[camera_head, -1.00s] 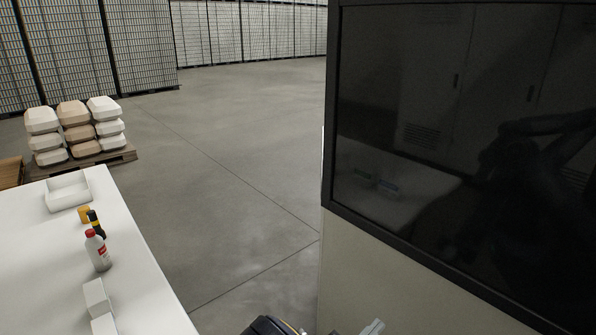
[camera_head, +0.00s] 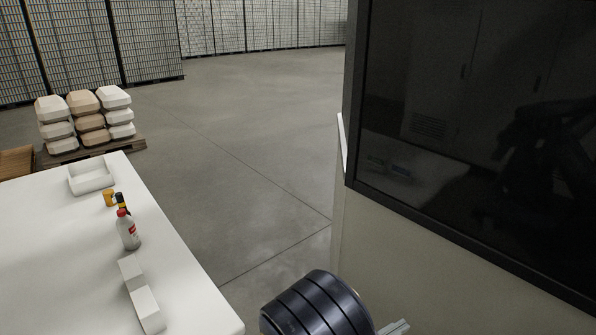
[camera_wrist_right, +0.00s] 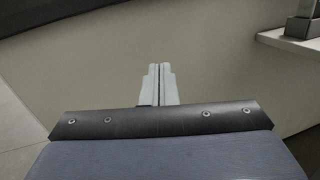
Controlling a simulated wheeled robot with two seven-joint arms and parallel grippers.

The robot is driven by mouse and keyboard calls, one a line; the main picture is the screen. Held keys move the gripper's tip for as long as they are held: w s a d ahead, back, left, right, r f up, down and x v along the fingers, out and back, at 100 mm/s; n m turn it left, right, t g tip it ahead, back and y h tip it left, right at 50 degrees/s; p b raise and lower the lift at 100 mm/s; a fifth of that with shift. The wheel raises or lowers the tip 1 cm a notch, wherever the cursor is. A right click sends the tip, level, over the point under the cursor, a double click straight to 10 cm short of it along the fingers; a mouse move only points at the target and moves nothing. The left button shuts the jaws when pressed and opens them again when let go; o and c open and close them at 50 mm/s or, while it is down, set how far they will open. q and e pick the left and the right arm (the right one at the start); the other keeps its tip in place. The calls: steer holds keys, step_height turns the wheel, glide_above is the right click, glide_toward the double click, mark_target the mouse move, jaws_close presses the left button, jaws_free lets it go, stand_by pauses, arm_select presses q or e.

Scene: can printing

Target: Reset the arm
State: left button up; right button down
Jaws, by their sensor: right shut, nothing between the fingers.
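My right gripper (camera_head: 396,328) shows at the bottom edge of the head view, beside a dark, ribbed part of my own arm. In the right wrist view my right gripper (camera_wrist_right: 160,68) has its two pale fingers together, with nothing between them. Behind the fingers in that view is the plain beige side of the machine (camera_wrist_right: 100,60). The machine (camera_head: 385,235), with its large dark window, fills the right side of the head view. I cannot see my left gripper in either view.
A white table (camera_head: 60,270) at left holds a white tray (camera_head: 92,188), an orange item (camera_head: 109,198), a dark bottle (camera_head: 121,202), a red-capped bottle (camera_head: 128,232) and white boxes (camera_head: 147,308). Stacked containers (camera_head: 88,118) stand behind. Floor is clear between table and machine.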

steer(key=s+d+f+m+g+y, duration=0.1)
steer(key=s+d+m+g+y, duration=0.2)
steer(key=s+m+g+y, duration=0.25)
steer(key=s+d+f+m+g+y, duration=0.1)
steer(key=s+d+m+g+y, duration=0.3)
steer(key=s+m+g, duration=0.25)
steer(key=s+a+r+m+t+y, duration=0.6)
steer(key=r+m+t+y, duration=0.2)
steer(key=r+m+y, duration=0.1)
steer(key=m+y, duration=0.1)
steer(key=m, duration=0.1)
steer(key=shift+a+r+m+t+y, duration=0.2)
steer(key=shift+r+m+t+y, duration=0.15)
steer(key=shift+r+m+t, duration=0.05)
